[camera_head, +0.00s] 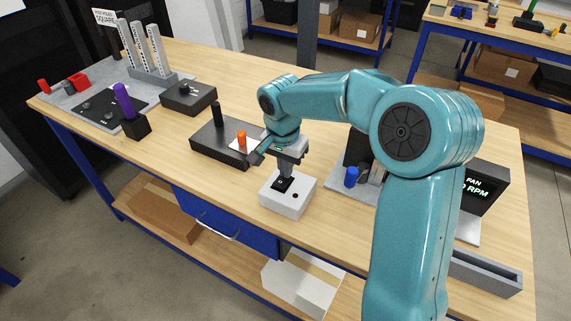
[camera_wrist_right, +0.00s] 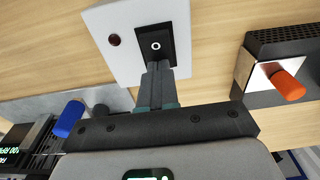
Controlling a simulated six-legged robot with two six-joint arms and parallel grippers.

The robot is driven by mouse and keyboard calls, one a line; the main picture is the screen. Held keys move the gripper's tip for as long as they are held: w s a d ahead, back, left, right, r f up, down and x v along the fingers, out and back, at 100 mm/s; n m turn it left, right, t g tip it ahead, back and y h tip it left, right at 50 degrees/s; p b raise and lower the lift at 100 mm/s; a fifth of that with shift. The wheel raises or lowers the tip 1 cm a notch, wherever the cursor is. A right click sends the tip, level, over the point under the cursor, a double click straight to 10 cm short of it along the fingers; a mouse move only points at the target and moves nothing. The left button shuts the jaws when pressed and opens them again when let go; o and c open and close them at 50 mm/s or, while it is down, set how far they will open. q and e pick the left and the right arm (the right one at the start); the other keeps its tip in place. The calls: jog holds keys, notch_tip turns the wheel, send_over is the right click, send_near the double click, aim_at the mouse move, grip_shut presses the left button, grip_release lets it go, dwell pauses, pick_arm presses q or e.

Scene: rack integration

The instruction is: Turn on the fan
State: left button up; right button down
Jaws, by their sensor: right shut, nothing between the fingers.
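A white switch box (camera_head: 288,196) stands near the front edge of the table. It has a black rocker switch (camera_head: 283,184) on top and a small dark red round light, which shows in the wrist view (camera_wrist_right: 114,40). My right gripper (camera_head: 284,174) points down at the rocker, shut and empty. In the wrist view its fingertips (camera_wrist_right: 158,66) are at the rocker's near end, beside the white circle mark; I cannot tell whether they touch. The fan display (camera_head: 479,187) reads FAN and RPM in green, its number partly hidden by my arm. My left gripper is not in view.
A dark box (camera_head: 217,143) with an orange knob (camera_head: 242,137) stands left of the switch box. A blue knob (camera_head: 351,176) is on its right. A grey tray (camera_head: 484,272) lies at the front right. Bare wood lies between the boxes.

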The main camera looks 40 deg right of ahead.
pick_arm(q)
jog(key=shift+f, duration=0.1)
pick_arm(e)
jog(key=shift+a+f, duration=0.1)
jog(key=shift+a, duration=0.1)
jog(key=shift+s+a+r, duration=0.2)
jog(key=shift+a+r, duration=0.05)
jog(key=shift+a, duration=0.4)
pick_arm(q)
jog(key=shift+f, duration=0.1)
pick_arm(e)
jog(key=shift+d, duration=0.1)
